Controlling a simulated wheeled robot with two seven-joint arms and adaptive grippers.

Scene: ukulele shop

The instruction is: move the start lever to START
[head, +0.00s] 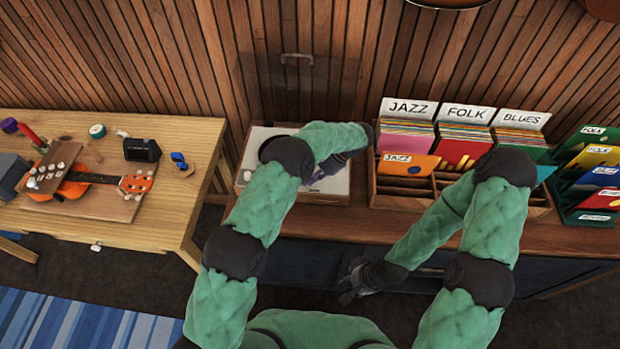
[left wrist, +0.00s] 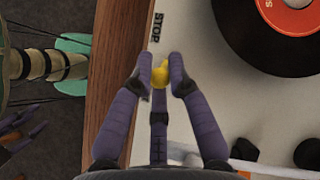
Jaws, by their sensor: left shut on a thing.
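The record player (head: 337,188) stands on the wooden counter at centre, partly hidden behind my left arm. In the left wrist view, a small yellow lever knob (left wrist: 161,76) sits on its pale deck, close to the printed word STOP (left wrist: 157,27). No START mark shows. My left gripper (left wrist: 160,77) is shut on the yellow knob, with its purple fingers on either side. In the head view my left gripper (head: 325,170) is over the deck, largely covered by its arm. My right gripper (head: 351,283) hangs empty in front of the counter, fingers apart.
A black record with a red label (left wrist: 295,12) lies on the deck beside the lever. A wooden record bin (head: 400,190) stands at right. A workbench with a ukulele (head: 135,184) is at left. Dark floor separates bench and counter.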

